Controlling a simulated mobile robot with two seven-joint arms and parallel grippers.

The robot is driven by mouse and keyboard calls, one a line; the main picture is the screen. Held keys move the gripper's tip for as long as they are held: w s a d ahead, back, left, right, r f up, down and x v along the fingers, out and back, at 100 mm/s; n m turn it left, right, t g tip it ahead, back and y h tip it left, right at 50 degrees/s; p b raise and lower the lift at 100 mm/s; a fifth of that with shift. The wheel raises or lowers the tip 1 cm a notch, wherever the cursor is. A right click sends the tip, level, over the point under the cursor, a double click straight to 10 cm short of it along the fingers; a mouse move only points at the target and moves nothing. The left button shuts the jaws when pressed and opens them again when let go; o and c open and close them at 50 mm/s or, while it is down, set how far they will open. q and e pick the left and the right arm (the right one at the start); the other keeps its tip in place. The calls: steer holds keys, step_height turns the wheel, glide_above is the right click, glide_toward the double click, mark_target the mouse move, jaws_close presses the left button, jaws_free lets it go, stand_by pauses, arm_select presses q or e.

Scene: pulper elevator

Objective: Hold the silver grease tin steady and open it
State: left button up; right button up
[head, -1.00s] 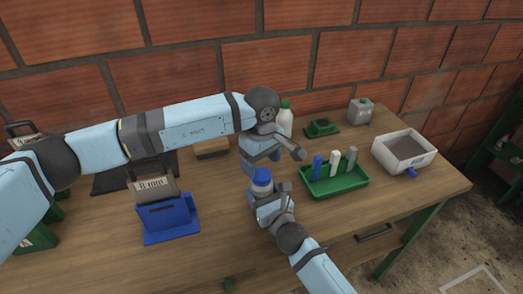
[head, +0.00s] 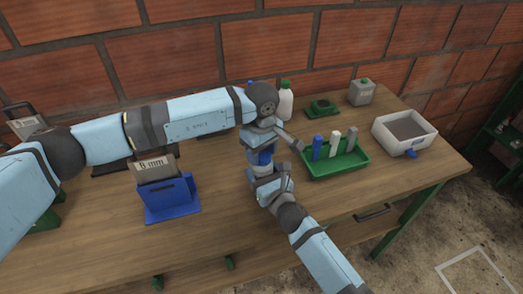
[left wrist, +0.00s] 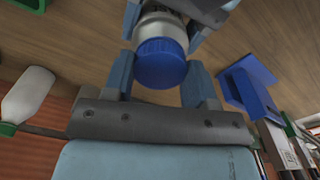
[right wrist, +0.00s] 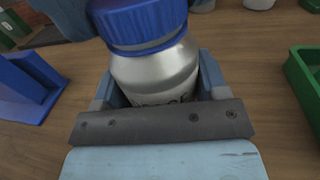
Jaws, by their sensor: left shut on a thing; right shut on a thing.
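The silver grease tin has a bright metal body (right wrist: 160,75) and a ribbed blue lid (left wrist: 160,62). It is upright above or on the bench; its base is hidden. My left gripper (head: 262,146) reaches from above, its fingers on both sides of the lid and shut on it. My right gripper (head: 267,182) comes from the front and is shut on the silver body, one finger on each side in the right wrist view. The lid (right wrist: 140,22) sits on the body; I cannot tell whether it is loosened.
A green tray (head: 335,166) with several upright sticks stands close to the right. A blue holder (head: 172,204) stands to the left. A white bottle (head: 285,104) is behind, a white box (head: 404,133) at far right. The bench front is mostly clear.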

arm_select(q)
steer(key=n, duration=0.6)
steer(key=shift+n, duration=0.4)
steer(key=o, duration=1)
